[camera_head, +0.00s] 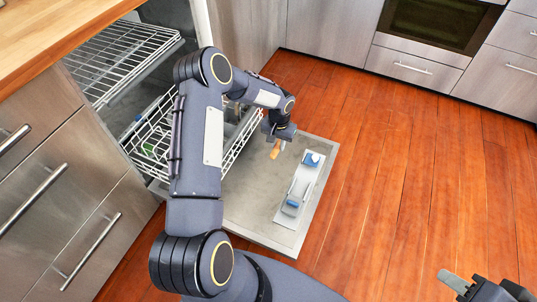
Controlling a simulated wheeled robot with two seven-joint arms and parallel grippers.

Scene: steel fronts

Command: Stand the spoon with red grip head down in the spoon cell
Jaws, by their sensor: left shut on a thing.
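My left gripper (279,133) is over the lowered dishwasher door, to the right of the lower rack. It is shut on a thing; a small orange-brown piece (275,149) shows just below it. I cannot tell whether this is the grip of the spoon; no spoon head shows clearly. The spoon cell cannot be made out; my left arm hides much of the lower rack (236,152). My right gripper (455,281) is at the bottom right, over the floor, far from the dishwasher. Its jaw opening does not show clearly.
The dishwasher door (250,205) lies open and flat. On it lies a white strip (307,176) with a blue piece (311,159) and a grey-blue piece (293,200). The upper rack (118,55) is pulled out. Wood floor (400,180) to the right is clear.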

